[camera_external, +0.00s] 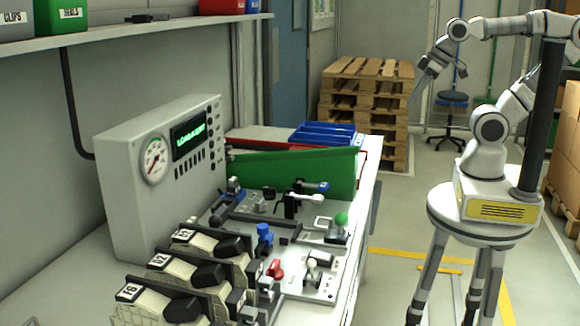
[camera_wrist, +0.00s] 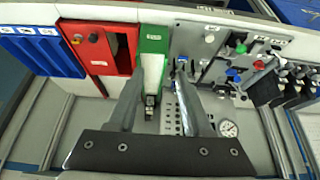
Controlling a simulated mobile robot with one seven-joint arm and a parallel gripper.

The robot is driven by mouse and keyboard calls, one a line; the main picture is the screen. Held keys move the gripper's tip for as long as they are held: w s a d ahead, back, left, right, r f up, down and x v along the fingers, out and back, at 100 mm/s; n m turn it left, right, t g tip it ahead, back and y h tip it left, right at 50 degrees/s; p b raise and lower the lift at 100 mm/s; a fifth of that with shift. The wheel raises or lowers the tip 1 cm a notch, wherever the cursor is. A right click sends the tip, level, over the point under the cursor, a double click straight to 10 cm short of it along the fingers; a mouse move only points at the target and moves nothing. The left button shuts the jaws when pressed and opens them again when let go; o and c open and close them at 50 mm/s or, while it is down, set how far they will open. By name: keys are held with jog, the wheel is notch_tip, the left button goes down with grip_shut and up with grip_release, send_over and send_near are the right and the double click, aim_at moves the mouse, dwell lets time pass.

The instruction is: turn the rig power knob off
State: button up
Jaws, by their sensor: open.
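I cannot tell for sure which control is the rig power knob. In the external view a red knob (camera_external: 275,268) sits on the bench rig, near a blue knob (camera_external: 264,232) and a green-topped knob (camera_external: 341,218). In the wrist view small red (camera_wrist: 258,65), blue (camera_wrist: 231,73) and green (camera_wrist: 241,48) knobs show at the upper right. The grey console (camera_external: 130,190) with a gauge and a lit green display stands behind the rig. My gripper (camera_external: 415,92) is open and empty in the air, right of and apart from the bench. Its spread fingers (camera_wrist: 158,78) show in the wrist view.
A green panel (camera_external: 300,172) stands upright on the bench behind the rig, near blue trays (camera_external: 325,135). A shelf (camera_external: 130,35) overhangs the left. Pallets (camera_external: 365,95) stand behind. The floor between my base and the bench is clear.

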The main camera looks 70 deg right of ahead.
jog(key=shift+o, duration=1.1)
jog(key=shift+w, duration=0.1)
jog(key=shift+o, duration=1.2)
jog(key=shift+w+r, duration=0.25)
jog(key=shift+r, duration=0.05)
jog(key=shift+o, duration=0.3)
jog(key=w+r+m+g+y, duration=0.1)
jog(key=w+r+m, duration=0.3)
jog(key=w, duration=0.6)
jog(key=shift+w+a+m+g, duration=0.35)
jog(key=shift+a+m+g, duration=0.05)
jog(key=shift+a+m, duration=0.1)
jog(key=m+g+y, duration=0.4)
jog(key=m, duration=0.9)
send_over(268, 189)
jog(key=d, duration=0.7)
notch_tip(268, 189, down, 17)
jog(key=shift+h, duration=0.3)
jog(key=x, duration=1.7)
jog(key=shift+w, duration=0.1)
